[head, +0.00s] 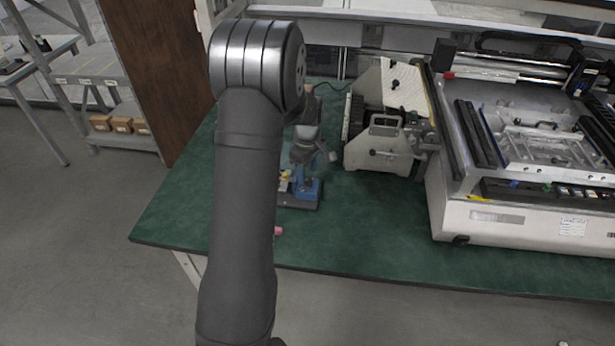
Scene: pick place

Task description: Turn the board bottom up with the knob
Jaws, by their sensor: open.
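A small blue holder (309,190) on a dark base stands on the green table, partly hidden behind my arm. My gripper (313,158) is just above and behind the top of this holder, small in the picture, and it is open. I cannot tell whether it touches the holder. A small yellow and white part (285,180) shows at the holder's left side, beside my arm. The board and the knob cannot be made out clearly.
A pale machine with a handle (384,125) stands close to the right of the holder. A large white printer-like machine (470,215) fills the table's right side. A small pink object (278,231) lies near the front edge.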

